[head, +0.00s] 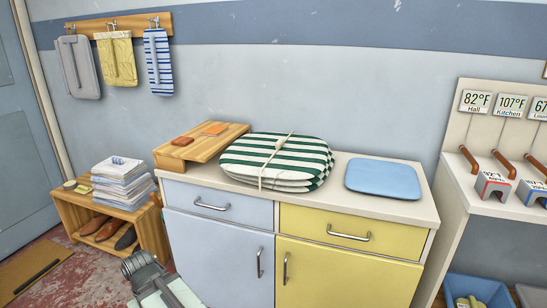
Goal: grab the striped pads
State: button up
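The green-and-white striped pads (275,161) lie stacked on the white counter of the low cabinet (334,165), between a wooden board and a blue pad. They are rounded, and a cream tie runs around the stack with a knot on top. A dark grey part of my arm (148,274) shows at the bottom left, in front of the cabinet and well apart from the pads. I cannot make out any gripper fingers there, nor whether anything is held.
A wooden board (202,147) with orange pieces stands left of the pads. A flat blue pad (384,178) lies to the right. A low wooden rack (72,210) holds folded cloths and shoes. Cloth mitts (117,61) hang above. A white shelf unit (512,205) stands at right.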

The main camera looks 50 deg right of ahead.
aim_at(292, 162)
jog(key=u, duration=0.1)
jog(key=i, duration=1)
jog(key=z, duration=0.1)
